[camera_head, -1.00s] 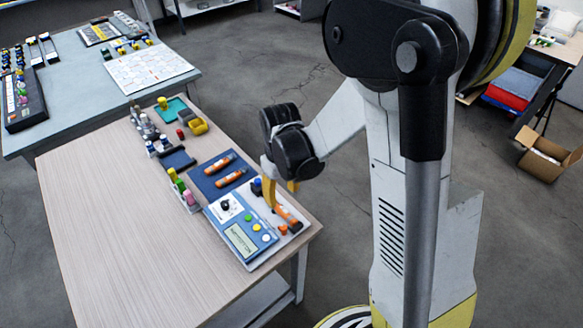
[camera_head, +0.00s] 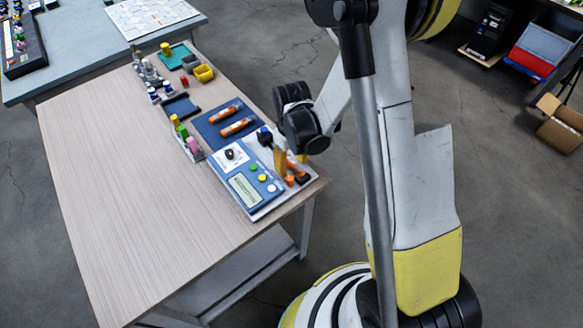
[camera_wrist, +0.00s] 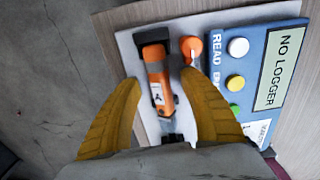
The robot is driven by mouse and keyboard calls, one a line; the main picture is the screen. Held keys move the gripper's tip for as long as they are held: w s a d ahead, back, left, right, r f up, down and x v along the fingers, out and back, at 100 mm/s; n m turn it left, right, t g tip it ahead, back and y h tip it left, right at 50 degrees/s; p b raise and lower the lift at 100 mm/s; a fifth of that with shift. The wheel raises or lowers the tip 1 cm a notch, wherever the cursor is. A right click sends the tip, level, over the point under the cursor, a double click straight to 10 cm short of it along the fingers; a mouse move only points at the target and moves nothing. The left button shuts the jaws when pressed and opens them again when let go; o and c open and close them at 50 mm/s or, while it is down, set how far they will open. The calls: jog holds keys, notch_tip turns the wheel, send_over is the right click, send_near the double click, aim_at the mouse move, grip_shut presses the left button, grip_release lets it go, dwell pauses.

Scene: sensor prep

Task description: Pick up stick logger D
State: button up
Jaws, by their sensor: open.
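An orange stick logger (camera_wrist: 156,72) with a dark end and a white label lies on a pale plate (camera_wrist: 126,50) in the wrist view; its letter is too small to read. In the head view it is partly hidden by my gripper, with its orange body (camera_head: 296,171) showing. My gripper (camera_wrist: 160,79) is open, one yellow finger on each side of the logger, with no clear contact. In the head view my gripper (camera_head: 290,168) is low over the plate at the table's right edge. Two similar orange sticks (camera_head: 225,112) lie on a blue mat (camera_head: 207,130).
A blue reader (camera_head: 231,178) stands beside the logger; its screen (camera_wrist: 280,68) reads "NO LOGGER". An orange button (camera_wrist: 191,47) sits close to my right finger in the wrist view. The table's left half (camera_head: 110,180) is clear.

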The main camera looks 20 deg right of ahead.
jog(key=shift+r, duration=0.1)
grip_shut()
